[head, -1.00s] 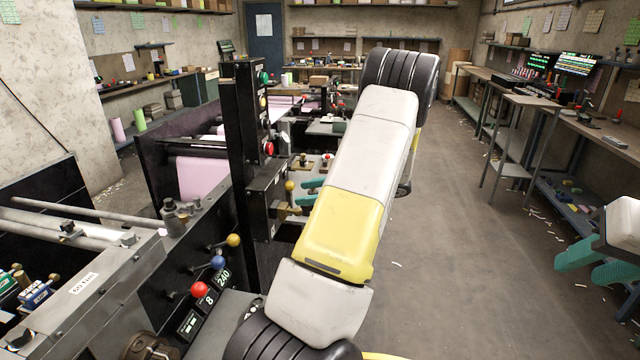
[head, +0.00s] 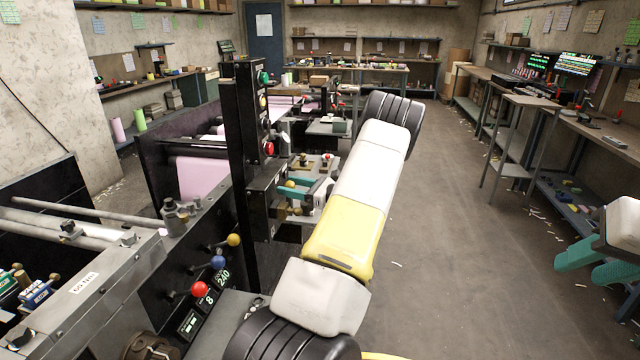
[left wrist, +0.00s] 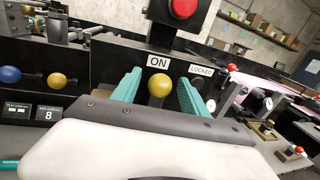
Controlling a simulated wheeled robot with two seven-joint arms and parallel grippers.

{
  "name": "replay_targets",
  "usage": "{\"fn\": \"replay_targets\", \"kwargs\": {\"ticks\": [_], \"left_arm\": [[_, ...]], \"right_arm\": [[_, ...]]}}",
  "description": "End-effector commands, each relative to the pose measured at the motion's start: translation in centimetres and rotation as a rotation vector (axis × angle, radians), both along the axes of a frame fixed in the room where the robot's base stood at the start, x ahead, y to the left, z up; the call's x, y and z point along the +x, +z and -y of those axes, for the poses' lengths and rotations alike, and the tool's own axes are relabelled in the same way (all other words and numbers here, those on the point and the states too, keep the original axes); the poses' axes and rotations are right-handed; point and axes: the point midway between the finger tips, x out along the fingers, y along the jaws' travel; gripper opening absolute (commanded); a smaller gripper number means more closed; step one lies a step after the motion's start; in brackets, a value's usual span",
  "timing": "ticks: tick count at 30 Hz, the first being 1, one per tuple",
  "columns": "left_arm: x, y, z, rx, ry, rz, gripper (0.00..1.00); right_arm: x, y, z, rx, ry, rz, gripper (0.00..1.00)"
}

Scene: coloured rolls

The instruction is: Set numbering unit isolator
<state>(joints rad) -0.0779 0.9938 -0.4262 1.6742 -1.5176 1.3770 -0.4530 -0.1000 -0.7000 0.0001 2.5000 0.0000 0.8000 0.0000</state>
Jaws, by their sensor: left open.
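A yellow ball knob (left wrist: 160,84) sits below an ON label (left wrist: 158,63), with a LOCKED label (left wrist: 201,71) to its right. My left gripper (left wrist: 161,92) is open, with one teal finger on each side of the knob in the left wrist view. Whether the fingers touch it I cannot tell. In the head view the knob (head: 290,184) shows on the black post, with my left gripper (head: 300,191) at it, partly hidden by my arm. My right gripper (head: 595,262) hangs at the right edge, its teal fingers apart and empty.
A red button (left wrist: 183,8) is above the knob. Red (head: 200,289), blue (head: 217,262) and yellow (head: 233,240) levers stand on the nearer panel by number displays. The black post (head: 240,150) rises beside my left arm. The floor (head: 450,220) to the right is mostly clear.

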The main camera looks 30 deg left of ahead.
Motion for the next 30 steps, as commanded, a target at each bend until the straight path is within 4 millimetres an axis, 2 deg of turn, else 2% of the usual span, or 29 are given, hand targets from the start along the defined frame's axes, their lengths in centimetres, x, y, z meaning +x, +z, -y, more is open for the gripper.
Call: {"fn": "replay_targets", "kwargs": {"ticks": [8,16,30], "left_arm": [[-0.02,0.01,-0.22,0.0,-0.001,0.001,0.52],[-0.01,0.0,-0.2,0.0,0.0,0.0,0.01],[-0.02,-0.02,-0.18,-0.001,0.0,0.0,0.0]], "right_arm": [[0.0,0.0,0.0,0.0,0.0,0.0,0.36],[0.0,0.0,0.0,0.0,0.0,0.0,0.36],[0.0,0.0,0.0,0.0,0.0,0.0,0.36]]}}
